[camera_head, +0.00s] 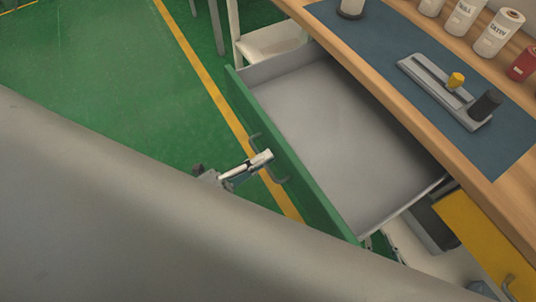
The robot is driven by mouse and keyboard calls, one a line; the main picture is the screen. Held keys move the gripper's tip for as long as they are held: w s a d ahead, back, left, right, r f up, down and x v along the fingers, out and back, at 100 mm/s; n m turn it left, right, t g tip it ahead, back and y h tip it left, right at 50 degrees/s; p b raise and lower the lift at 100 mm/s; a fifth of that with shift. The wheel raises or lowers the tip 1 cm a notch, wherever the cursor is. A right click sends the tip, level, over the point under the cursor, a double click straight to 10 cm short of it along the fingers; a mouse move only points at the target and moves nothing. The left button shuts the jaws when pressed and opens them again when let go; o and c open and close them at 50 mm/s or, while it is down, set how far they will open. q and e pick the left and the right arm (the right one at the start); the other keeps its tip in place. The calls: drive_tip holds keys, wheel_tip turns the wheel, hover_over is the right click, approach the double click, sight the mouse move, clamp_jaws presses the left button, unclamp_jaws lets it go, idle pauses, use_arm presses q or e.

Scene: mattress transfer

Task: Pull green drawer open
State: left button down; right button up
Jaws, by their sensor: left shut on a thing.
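The green drawer (290,150) stands out from under the wooden workbench, and its bare grey inside shows. A grey bar handle (281,179) sits on its green front. My left gripper (264,158) is at this handle and shut on it.
The workbench (393,90) carries a blue mat (420,108) with a grey fixture (440,90), and several labelled cans stand at the back. A yellow drawer (480,240) is at lower right. Open green floor (90,80) with a yellow line lies left.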

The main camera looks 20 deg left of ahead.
use_arm(q)
drive_tip(key=c, duration=2.2)
unclamp_jaws()
drive_tip(key=shift+a, duration=0.1)
drive_tip(key=v, duration=1.2)
drive_tip(key=shift+w, duration=0.1)
drive_tip(key=w+f+n+g+y+p, duration=0.1)
drive_tip(key=w+f+n+g+y, duration=0.1)
drive_tip(key=n, duration=0.5)
drive_tip(key=w+d+f+n+g+y+p, duration=0.1)
drive_tip(key=f+n+g+y, duration=0.1)
drive_tip(key=f+n+y, duration=0.2)
drive_tip(key=w+d+f+n+g+y+p, duration=0.1)
drive_tip(key=f+n, duration=0.4)
drive_tip(key=n, duration=0.5)
drive_tip(key=shift+w+d+g+y+p, duration=0.2)
drive_tip(key=shift+w+g+y+p, duration=0.3)
drive_tip(key=shift+w+y, duration=0.45)
